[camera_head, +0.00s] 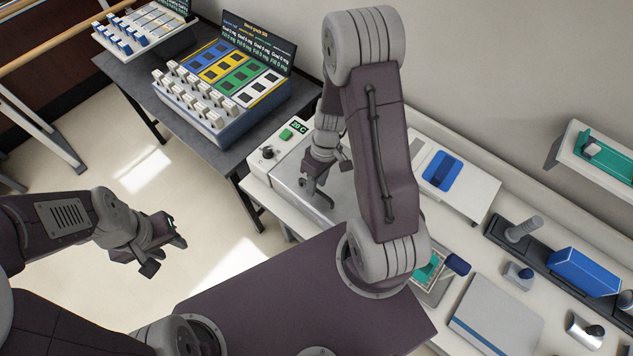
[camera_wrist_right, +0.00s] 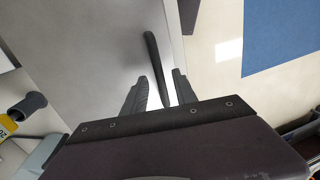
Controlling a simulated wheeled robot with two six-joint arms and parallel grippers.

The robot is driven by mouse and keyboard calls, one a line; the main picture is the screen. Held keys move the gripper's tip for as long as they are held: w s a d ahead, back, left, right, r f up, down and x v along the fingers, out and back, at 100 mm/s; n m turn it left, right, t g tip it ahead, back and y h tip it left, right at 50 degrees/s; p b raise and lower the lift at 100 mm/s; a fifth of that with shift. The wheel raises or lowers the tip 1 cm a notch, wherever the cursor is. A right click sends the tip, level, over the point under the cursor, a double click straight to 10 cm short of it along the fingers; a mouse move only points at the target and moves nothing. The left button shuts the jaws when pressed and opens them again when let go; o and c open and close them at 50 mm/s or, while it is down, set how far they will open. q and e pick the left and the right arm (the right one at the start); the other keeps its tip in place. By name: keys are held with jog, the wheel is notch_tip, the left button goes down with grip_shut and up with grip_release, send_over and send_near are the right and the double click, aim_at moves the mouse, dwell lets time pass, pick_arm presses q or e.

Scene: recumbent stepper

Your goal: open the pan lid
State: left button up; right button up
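The pan lid (camera_head: 343,196) is a flat grey metal cover on the bench unit with a temperature display (camera_head: 299,126). My right gripper (camera_head: 326,178) is over the lid, partly hidden by my arm. In the right wrist view, the lid (camera_wrist_right: 90,60) lies flat below, with a dark bar handle (camera_wrist_right: 153,55) near its edge. There my right gripper (camera_wrist_right: 160,90) is open, with the handle's lower end between its fingers; contact cannot be told. My left gripper (camera_head: 166,254) is open and empty over the floor, away from the bench.
On the white bench, a blue-topped tray (camera_head: 441,171), a grey case (camera_head: 497,316) and a blue block (camera_head: 583,270) stand right of the lid.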

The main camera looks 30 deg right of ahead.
jog(key=shift+f, duration=0.2)
grip_shut()
dwell(1.3)
